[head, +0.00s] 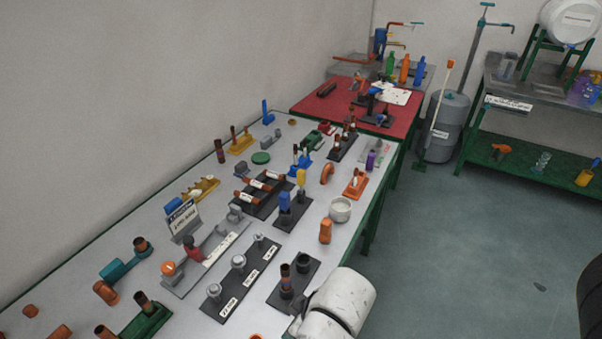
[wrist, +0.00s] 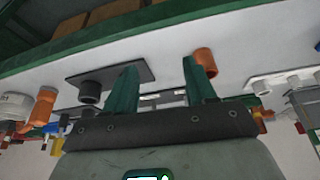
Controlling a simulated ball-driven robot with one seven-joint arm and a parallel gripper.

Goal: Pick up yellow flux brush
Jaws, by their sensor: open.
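A yellow upright piece (head: 300,178), which looks like the yellow flux brush, stands in a dark holder (head: 293,214) near the middle of the long bench, beside a similar blue piece (head: 285,201). Its lower part is hidden by the blue piece. In the wrist view my gripper (wrist: 159,66) has two green fingers spread wide with nothing held between them. A small yellow patch shows at the lower left there, but I cannot tell whether it is the brush. In the head view my white arm (head: 338,304) is at the bench's near right edge; the fingers are hidden.
A black plate with a dark cup (wrist: 90,92) and a copper piece (wrist: 206,61) show close to my fingers. A white bowl (head: 340,209) and an orange piece (head: 325,231) stand near the bench's right edge. Fittings crowd the bench (head: 231,268). The floor (head: 460,250) to the right is mostly clear.

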